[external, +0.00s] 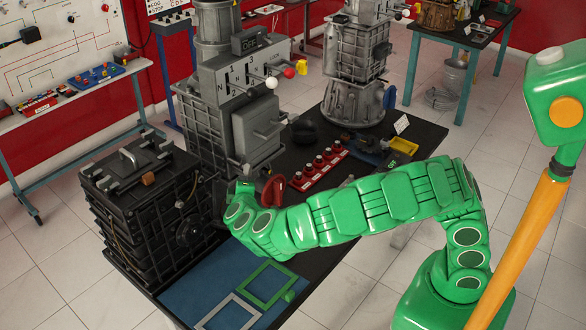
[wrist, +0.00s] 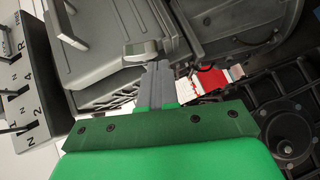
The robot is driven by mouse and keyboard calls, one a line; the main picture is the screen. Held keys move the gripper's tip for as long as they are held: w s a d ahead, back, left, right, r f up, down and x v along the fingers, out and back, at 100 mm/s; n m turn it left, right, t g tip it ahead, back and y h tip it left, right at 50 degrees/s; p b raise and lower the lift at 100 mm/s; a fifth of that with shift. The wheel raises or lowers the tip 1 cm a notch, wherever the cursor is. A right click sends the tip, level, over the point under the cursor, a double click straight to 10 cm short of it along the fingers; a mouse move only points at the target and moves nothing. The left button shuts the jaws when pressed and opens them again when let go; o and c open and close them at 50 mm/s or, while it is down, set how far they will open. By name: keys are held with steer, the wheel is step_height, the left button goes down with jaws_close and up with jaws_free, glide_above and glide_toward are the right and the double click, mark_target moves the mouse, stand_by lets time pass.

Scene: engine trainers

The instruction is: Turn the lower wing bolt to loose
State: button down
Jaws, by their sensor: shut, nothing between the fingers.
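My gripper (wrist: 158,70) shows in the wrist view with its two grey fingers together and nothing between them. A small pale grey piece (wrist: 140,50) with a rounded end lies right at the fingertips; it may be the lower wing bolt, but I cannot tell for sure, nor whether the fingers touch it. Behind it is the grey ribbed casing (wrist: 105,50) of the gearbox. In the external view, my wrist is low beside the grey gearbox (external: 222,95), and my fingers are hidden. No wing bolt can be made out there.
A black ribbed engine block (external: 140,200) stands left of my wrist on the dark table. A red part (external: 273,190) is close beside my wrist. A red rack (external: 320,168) of small parts lies behind my forearm. A blue mat (external: 205,285) with frames lies in front.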

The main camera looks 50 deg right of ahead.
steer(key=shift+d+f, duration=0.15)
steer(key=shift+d, duration=0.3)
